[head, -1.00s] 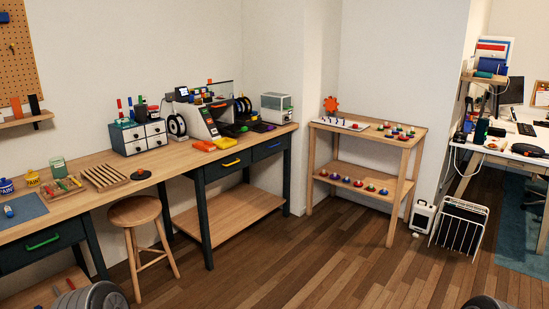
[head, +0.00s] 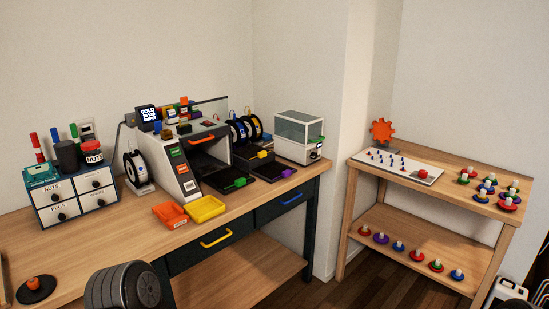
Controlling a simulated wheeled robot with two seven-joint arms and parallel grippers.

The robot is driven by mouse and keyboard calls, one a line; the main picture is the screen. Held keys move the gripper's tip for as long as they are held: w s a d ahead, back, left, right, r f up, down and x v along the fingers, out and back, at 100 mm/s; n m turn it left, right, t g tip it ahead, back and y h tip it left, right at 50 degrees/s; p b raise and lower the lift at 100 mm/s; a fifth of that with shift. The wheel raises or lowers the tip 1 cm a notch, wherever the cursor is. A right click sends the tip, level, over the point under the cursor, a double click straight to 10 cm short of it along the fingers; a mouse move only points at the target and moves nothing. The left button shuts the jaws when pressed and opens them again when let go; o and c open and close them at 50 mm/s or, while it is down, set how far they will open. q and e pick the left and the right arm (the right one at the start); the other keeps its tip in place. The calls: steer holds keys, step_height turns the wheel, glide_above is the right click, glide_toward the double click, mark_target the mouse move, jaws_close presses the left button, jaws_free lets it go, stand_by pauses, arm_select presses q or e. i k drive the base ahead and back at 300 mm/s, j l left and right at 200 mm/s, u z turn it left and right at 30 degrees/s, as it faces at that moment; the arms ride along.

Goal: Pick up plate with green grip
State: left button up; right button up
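A flat black plate with a green grip (head: 227,181) lies on the workbench in front of the printer's open front, its green tab toward the bench's front edge. The printer (head: 168,160) is a white and dark machine with an orange handle. Neither gripper shows; only a dark ribbed part of my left arm is at the bottom left. No gripper is seen touching the plate.
An orange tray (head: 170,216) and a yellow tray (head: 206,209) lie left of the plate. Filament spools (head: 240,130) and a glass-topped white box (head: 300,138) stand behind it. A drawer cabinet (head: 75,197) is at left. A wooden shelf (head: 420,235) with pegs stands at right.

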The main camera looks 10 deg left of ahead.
mark_target(230, 177)
steer(key=i, duration=1.6)
